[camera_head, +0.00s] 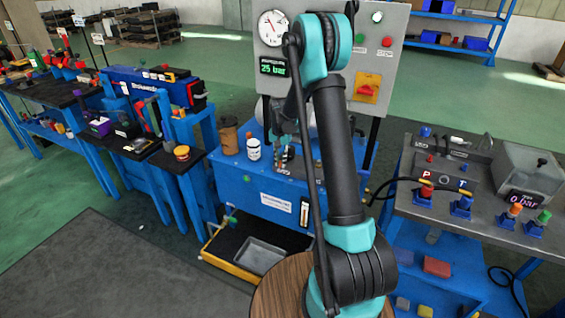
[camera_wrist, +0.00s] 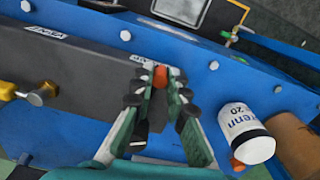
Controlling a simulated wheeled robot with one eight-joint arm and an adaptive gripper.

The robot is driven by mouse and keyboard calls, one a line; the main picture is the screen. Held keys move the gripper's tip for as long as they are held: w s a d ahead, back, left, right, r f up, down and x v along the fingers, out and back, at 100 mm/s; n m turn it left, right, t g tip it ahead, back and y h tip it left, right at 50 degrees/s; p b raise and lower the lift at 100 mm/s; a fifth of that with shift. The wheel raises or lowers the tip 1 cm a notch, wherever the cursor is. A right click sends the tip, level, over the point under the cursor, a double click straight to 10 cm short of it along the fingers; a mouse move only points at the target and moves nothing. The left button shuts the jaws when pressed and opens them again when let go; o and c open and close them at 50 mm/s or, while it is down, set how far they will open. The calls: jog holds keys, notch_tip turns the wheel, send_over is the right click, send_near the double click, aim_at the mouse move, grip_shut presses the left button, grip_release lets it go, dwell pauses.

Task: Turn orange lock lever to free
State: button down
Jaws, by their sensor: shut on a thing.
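The orange lock lever (camera_wrist: 160,74) shows in the wrist view as a small orange piece on the edge of a dark grey block (camera_wrist: 72,65) on the blue housing. My gripper (camera_wrist: 162,90) is shut on it, with a fingertip on either side. Most of the lever is hidden between the fingers, so its angle cannot be told. A small white label sits close to it, but is too small to read surely.
A white can (camera_wrist: 246,133) and a brown cylinder (camera_wrist: 297,145) stand right of the gripper in the wrist view. A yellow-tipped lever (camera_wrist: 42,93) is at left. A grey panel (camera_head: 335,65) with gauge and "25 bar" display rises behind. A workbench (camera_head: 470,200) stands right.

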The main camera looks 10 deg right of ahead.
jog(key=m, duration=0.1)
jog(key=w+a+m, duration=0.1)
jog(key=shift+w+a+m, duration=0.1)
jog(key=shift+w+m, duration=0.15)
jog(key=shift+m, duration=0.05)
jog(key=m, duration=0.1)
jog(key=w+m, duration=0.1)
jog(key=shift+w+a+m, duration=0.3)
jog(key=shift+a+m, duration=0.1)
jog(key=shift+w+a+m, duration=0.15)
jog(key=shift+w+m, duration=0.65)
jog(key=shift+m, duration=0.4)
jog(key=shift+w+a+m, duration=0.1)
jog(key=shift+w+m, duration=0.7)
jog(key=shift+m, duration=0.4)
jog(key=c, duration=1.5)
grip_release()
jog(key=shift+r, duration=0.1)
notch_tip(320, 180, up, 12)
jog(key=shift+f, duration=0.1)
